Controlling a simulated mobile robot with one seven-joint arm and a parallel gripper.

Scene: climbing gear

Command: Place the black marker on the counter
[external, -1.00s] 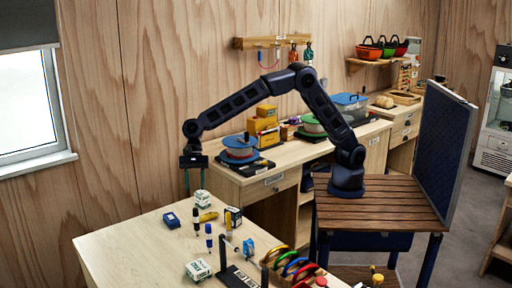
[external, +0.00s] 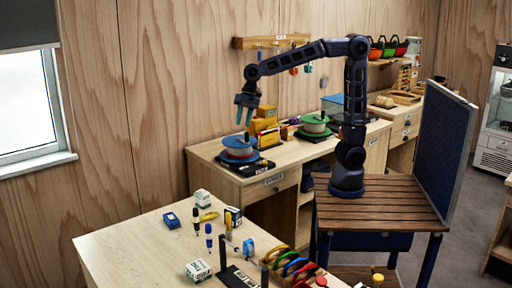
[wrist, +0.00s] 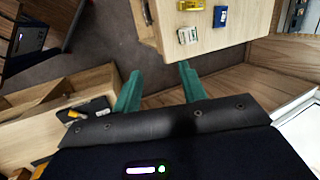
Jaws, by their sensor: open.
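A small upright dark marker with a pale band (external: 196,222) stands on the front wooden table (external: 125,247) in the external view; it looks like the black marker. A blue marker (external: 209,236) stands to its right. My gripper (external: 245,122) is above that spool, pointing down, well away from the marker. In the wrist view my gripper (wrist: 160,88) has its two teal fingers apart, with nothing between them.
White boxes (external: 199,271), a blue box (external: 172,220) and a yellow item (external: 208,216) lie around the markers. A rack of coloured rings (external: 290,266) stands at the front right. The counter also holds yellow boxes (external: 265,125) and a green spool (external: 315,124). The front table's left part is bare.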

